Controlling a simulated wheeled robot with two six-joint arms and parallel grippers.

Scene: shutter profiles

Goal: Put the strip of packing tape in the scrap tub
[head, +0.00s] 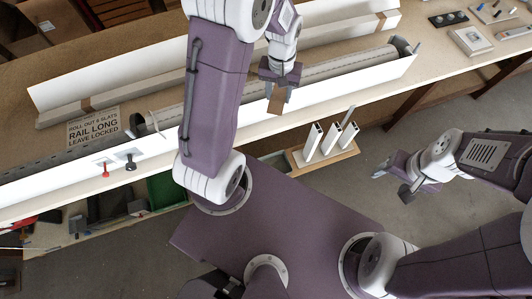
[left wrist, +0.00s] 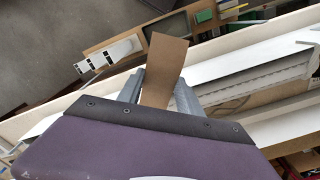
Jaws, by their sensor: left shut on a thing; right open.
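A brown strip of packing tape (head: 276,102) hangs between the fingers of my left gripper (head: 279,88), over the white profile on the bench. In the left wrist view the strip (left wrist: 165,62) stands out flat between the two grey fingertips, which are shut on it. My right gripper (head: 391,184) is open and empty, over the floor to the right of the bench front. A green open bin (head: 168,192) sits below the bench edge, partly hidden by my left arm. I cannot tell whether it is the scrap tub.
Long white profiles (head: 345,82) and a grey slatted roll lie along the bench. A cardboard sign (head: 94,128) and red and black knobbed clamps are at left. A wooden rack (head: 345,152) with upright white profile pieces stands at the bench front. Small parts lie at top right.

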